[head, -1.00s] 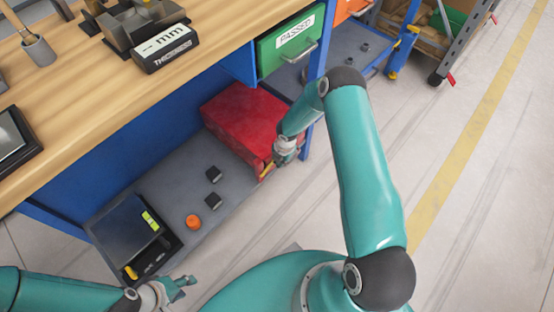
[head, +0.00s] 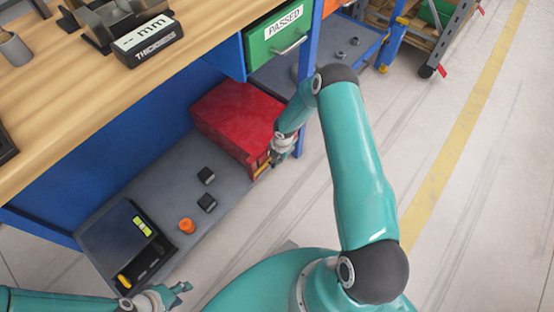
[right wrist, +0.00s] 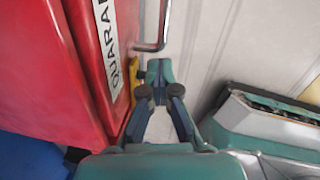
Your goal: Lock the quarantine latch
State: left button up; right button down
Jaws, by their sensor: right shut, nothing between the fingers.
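The red quarantine box (head: 238,118) sits on the grey lower shelf under the bench. Its front carries a white label (right wrist: 112,45) reading "QUARA…" in the right wrist view. A yellow latch (right wrist: 134,80) is on the front face, beside the label; it also shows as a small yellow piece in the head view (head: 262,170). My right gripper (right wrist: 160,72) is shut and empty, just right of the latch and close to it; I cannot tell whether they touch. My left gripper (head: 178,291) is open and empty, low in front of the shelf.
A thin bent metal bar (right wrist: 162,30) lies beyond the right fingertips. A blue bench leg (head: 306,100) stands beside the right forearm.

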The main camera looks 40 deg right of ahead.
jog(key=shift+s, duration=0.1)
jog(key=d+r+p, duration=0.5)
jog(key=d+r, duration=0.1)
jog(key=r, duration=0.6)
jog(key=shift+s+d+p, duration=0.25)
jog(key=shift+s+p, duration=0.05)
jog(key=shift+p, duration=0.1)
